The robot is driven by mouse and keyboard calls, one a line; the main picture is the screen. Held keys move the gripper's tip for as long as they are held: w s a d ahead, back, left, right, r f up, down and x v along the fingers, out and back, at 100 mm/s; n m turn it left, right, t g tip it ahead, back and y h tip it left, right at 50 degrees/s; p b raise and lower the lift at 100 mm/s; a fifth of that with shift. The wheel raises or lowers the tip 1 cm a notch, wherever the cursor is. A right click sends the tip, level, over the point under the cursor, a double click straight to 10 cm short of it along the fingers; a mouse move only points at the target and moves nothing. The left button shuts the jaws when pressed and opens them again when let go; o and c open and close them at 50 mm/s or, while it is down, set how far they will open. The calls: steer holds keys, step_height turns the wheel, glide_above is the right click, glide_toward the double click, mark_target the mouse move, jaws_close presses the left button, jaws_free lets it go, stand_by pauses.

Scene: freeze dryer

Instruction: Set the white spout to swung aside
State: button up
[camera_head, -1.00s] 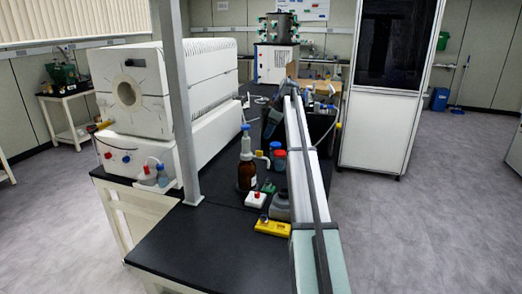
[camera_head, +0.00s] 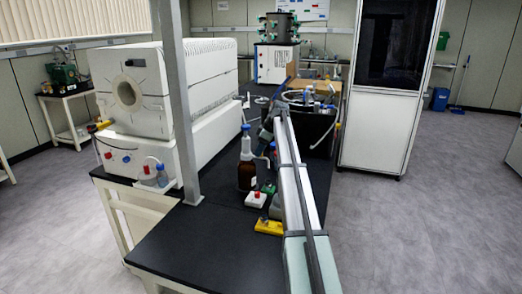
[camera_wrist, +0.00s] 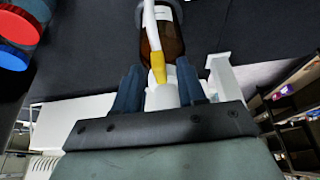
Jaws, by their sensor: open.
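The brown bottle (camera_head: 247,176) with a white and blue dispenser top (camera_head: 246,140) stands upright on the black bench. In the wrist view the white spout (camera_wrist: 150,25) runs down in front of the brown bottle (camera_wrist: 172,35) and ends in a yellow tip (camera_wrist: 158,68). My gripper (camera_wrist: 158,67) is open, its two dark blue fingers on either side of the yellow tip. I cannot tell whether either finger touches it. A white part shows between the fingers below the tip. In the head view my gripper (camera_head: 266,135) is just right of the dispenser top, and my arm hides part of this area.
A red cap (camera_wrist: 15,25) and a blue cap (camera_wrist: 14,57) show at the wrist view's left edge. A white block with a red knob (camera_head: 255,200) and a yellow device (camera_head: 269,227) lie in front of the bottle. A grey post (camera_head: 182,110) rises at left. The near bench is clear.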

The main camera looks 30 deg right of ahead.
steer(key=shift+c, duration=0.2)
jaws_close()
steer(key=shift+s+a, duration=0.1)
stand_by(0.5)
steer(key=a+m+h, duration=0.5)
steer(key=a+m, duration=0.3)
steer(key=m, duration=0.8)
steer(key=shift+s+a+h, duration=0.25)
steer(key=shift+a+h, duration=0.15)
stand_by(0.3)
